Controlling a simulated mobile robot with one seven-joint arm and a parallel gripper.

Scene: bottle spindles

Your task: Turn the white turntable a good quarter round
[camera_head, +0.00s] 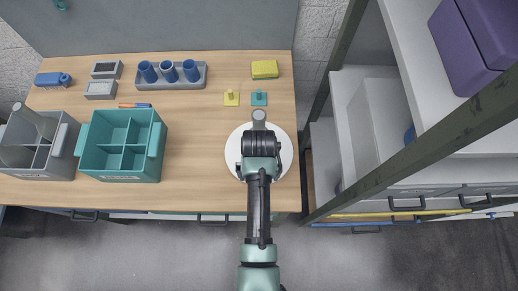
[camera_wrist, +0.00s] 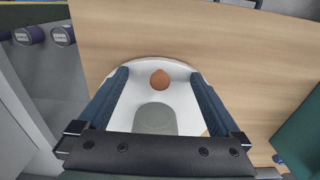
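The white turntable (camera_head: 232,160) lies at the right end of the wooden table, partly hidden by my arm; it also shows in the wrist view (camera_wrist: 190,92). My gripper (camera_head: 261,147) is above it, pointing down. In the wrist view my gripper (camera_wrist: 158,74) is open, its two dark blue fingers apart. An orange-brown knob (camera_wrist: 160,80) on the turntable shows between the fingers. A grey cylinder (camera_wrist: 155,118) also shows between them, nearer the palm; a grey round thing (camera_head: 259,117) shows at the turntable's far edge in the head view. Contact cannot be told.
Yellow (camera_head: 231,98) and teal (camera_head: 259,98) pegged blocks stand just behind the turntable, with a yellow sponge-like block (camera_head: 265,69) farther back. A teal divided crate (camera_head: 153,173) and a rack of blue cups (camera_head: 202,83) stand left. Shelving with a slanted post (camera_head: 385,184) is right.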

